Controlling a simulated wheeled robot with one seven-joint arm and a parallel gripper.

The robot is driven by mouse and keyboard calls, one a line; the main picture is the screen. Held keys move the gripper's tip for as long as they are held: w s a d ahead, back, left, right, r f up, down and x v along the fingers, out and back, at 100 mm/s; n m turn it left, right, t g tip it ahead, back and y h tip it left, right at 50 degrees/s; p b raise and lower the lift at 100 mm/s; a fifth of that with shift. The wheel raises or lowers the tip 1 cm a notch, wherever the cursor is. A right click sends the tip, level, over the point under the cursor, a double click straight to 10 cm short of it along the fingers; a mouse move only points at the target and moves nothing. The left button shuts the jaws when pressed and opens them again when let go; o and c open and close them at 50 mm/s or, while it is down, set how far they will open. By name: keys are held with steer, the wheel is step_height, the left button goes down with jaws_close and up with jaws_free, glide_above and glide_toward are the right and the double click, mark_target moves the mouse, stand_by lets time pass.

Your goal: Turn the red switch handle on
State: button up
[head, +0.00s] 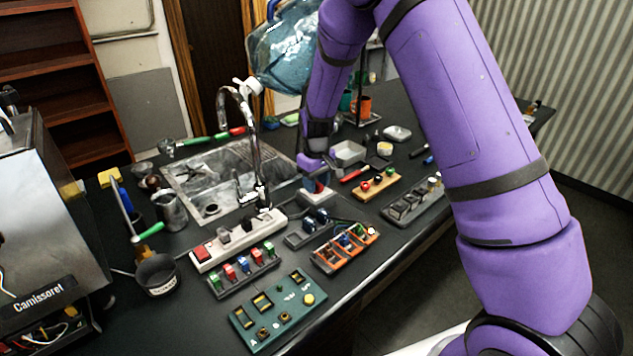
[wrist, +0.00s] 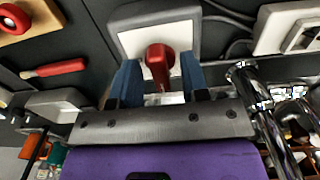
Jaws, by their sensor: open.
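The red switch handle (wrist: 160,58) stands out from a pale box with a grey rim (wrist: 125,40) in the wrist view. My gripper (wrist: 158,72) is open, with one blue finger on each side of the handle. Small gaps seem to show between the fingers and the handle, and I cannot tell whether either finger touches. In the head view my gripper (head: 318,184) is low over the pale switch box (head: 318,197) behind the power strip, and it hides most of the handle.
A metal sink with a tall faucet (head: 258,150) is close on the left. A white power strip (head: 240,238), an orange tray (head: 345,250) and a green panel (head: 272,312) lie in front. A wooden board with knobs (head: 372,188) and a red-handled tool (wrist: 55,68) lie nearby.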

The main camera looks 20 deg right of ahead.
jaws_close()
steer(key=shift+m, duration=0.4)
steer(key=m, duration=0.3)
steer(key=shift+m, duration=0.4)
steer(key=m, duration=0.9)
steer(key=shift+m, duration=2.2)
